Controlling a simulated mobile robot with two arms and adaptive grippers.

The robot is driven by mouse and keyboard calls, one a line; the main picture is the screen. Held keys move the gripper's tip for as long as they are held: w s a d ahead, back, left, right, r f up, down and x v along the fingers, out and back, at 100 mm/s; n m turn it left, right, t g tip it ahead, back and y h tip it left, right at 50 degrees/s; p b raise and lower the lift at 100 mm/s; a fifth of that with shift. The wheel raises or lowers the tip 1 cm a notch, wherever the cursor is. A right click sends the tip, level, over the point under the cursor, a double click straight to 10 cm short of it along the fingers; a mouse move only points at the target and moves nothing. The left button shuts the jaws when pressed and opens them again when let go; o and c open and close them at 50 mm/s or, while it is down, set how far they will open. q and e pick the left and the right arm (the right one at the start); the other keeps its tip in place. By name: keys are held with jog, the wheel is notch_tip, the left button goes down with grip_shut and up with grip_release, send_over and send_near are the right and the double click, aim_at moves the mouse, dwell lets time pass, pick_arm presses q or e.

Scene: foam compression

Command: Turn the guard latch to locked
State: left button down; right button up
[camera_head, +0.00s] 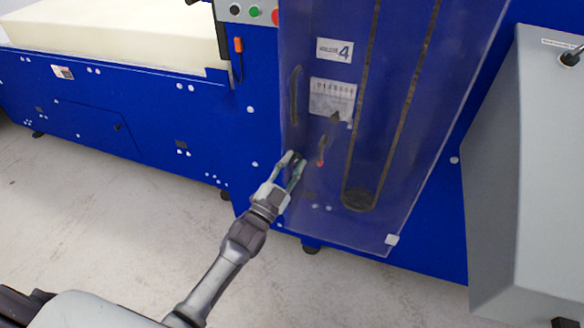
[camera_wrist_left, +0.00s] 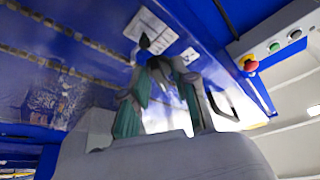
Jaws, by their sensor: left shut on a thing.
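The guard is a clear bluish door (camera_head: 300,40) over the front of the blue machine. My left gripper (camera_head: 293,164) is at the guard's lower left edge. Its two green-padded fingers are closed around a small dark piece (camera_head: 296,157), which appears to be the guard latch. In the left wrist view my left gripper (camera_wrist_left: 160,78) shows with a dark piece (camera_wrist_left: 157,66) between its fingertips. The fingers cover most of the latch, so I cannot tell which way it points. My right gripper is not in view.
A dark handle (camera_head: 296,95) is on the guard above my gripper. A small red-tipped lever (camera_head: 321,152) is just right of it. A control panel with buttons (camera_head: 254,11) is above. A grey cabinet (camera_head: 545,160) stands at right. The floor (camera_head: 110,220) at left is clear.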

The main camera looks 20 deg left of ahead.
pick_arm(q)
jog(key=n+y, duration=0.1)
jog(key=n, duration=0.2)
jog(key=n+t+y, duration=0.1)
jog(key=n, duration=0.2)
jog(key=shift+d+f+y+b, duration=0.1)
jog(key=shift+y+b, duration=0.25)
jog(key=shift+y, duration=0.05)
jog(key=shift+n+y, duration=0.8)
jog(key=shift+n, duration=1)
jog(key=c, duration=1.2)
grip_release()
jog(key=shift+c, duration=0.2)
jog(key=shift+s, duration=0.1)
jog(key=v, duration=1.2)
jog(key=shift+f, duration=0.15)
